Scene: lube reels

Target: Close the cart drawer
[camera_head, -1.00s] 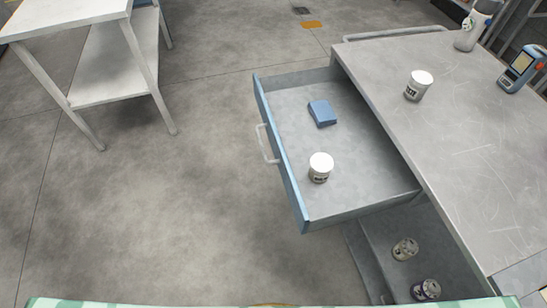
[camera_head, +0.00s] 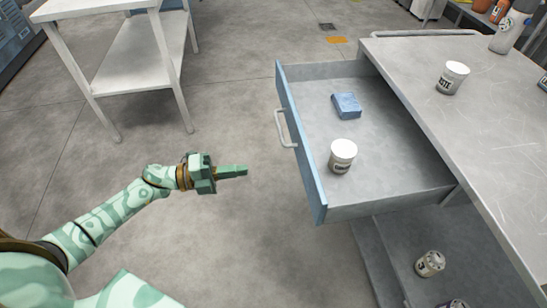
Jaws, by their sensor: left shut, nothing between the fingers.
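The cart drawer (camera_head: 390,172) is pulled open to the left out of the grey cart (camera_head: 455,110). Its blue front (camera_head: 300,145) carries a white bar handle (camera_head: 284,128) on the outer face. Inside the drawer lie a blue block (camera_head: 346,105) and a white-lidded jar (camera_head: 342,156). My left gripper (camera_head: 234,171) is shut and empty. It is over the floor to the left of the drawer front, pointing right towards it, with a visible gap between. My right gripper is not in view.
A labelled tub (camera_head: 452,78) and a bottle (camera_head: 510,28) stand on the cart top. Cans (camera_head: 430,263) sit on the lower shelf. A white side table (camera_head: 130,60) stands at the upper left. The floor (camera_head: 235,115) between table and drawer is clear.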

